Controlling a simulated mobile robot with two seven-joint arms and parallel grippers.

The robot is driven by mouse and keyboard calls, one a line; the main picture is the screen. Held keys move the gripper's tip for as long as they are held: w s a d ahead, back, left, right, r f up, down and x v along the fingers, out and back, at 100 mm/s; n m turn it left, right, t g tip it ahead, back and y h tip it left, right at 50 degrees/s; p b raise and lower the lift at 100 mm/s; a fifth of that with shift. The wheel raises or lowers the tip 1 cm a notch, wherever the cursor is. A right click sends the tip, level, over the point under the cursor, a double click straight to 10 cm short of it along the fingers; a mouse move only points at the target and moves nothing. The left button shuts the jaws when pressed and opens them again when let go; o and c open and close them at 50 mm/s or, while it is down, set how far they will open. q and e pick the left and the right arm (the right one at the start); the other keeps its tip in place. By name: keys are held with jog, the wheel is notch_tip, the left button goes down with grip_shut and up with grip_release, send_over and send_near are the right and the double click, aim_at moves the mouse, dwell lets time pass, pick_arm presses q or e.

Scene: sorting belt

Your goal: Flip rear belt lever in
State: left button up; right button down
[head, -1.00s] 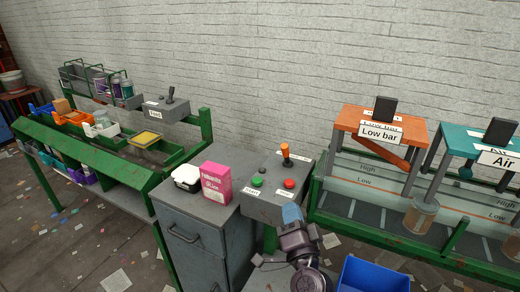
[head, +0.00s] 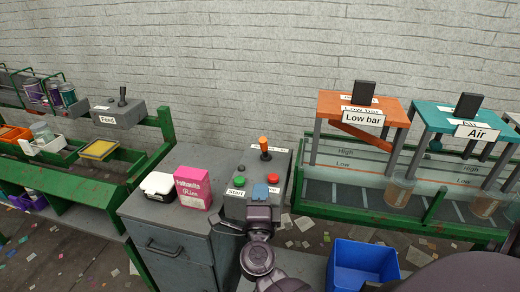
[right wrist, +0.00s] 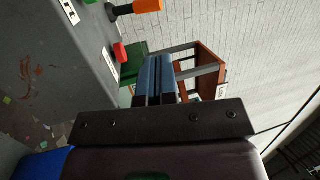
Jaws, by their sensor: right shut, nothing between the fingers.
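An orange-handled lever (head: 264,146) stands up at the back of the grey control box (head: 233,207). It also shows at the top of the right wrist view (right wrist: 147,5). In front of it are a green button (head: 239,181) and a red button (head: 272,178). My right gripper (head: 260,190) has blue fingertips pressed together, empty, in front of the red button and nearer to me than the lever. In the right wrist view its fingers (right wrist: 155,78) lie side by side, apart from the lever. A second, dark lever (head: 122,97) stands on the "Feed" box. My left gripper is out of view.
A pink box (head: 193,187) and a white-and-black container (head: 158,186) stand on the grey cabinet left of the control box. A blue bin (head: 362,270) is at lower right. An orange "Low bar" stand (head: 358,104) and a teal "Air" stand (head: 462,118) straddle the belt.

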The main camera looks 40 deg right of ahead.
jog(key=shift+w, duration=0.1)
send_near(262, 143)
jog(key=x, duration=0.7)
jog(key=shift+w+d, duration=0.2)
dwell(0.4)
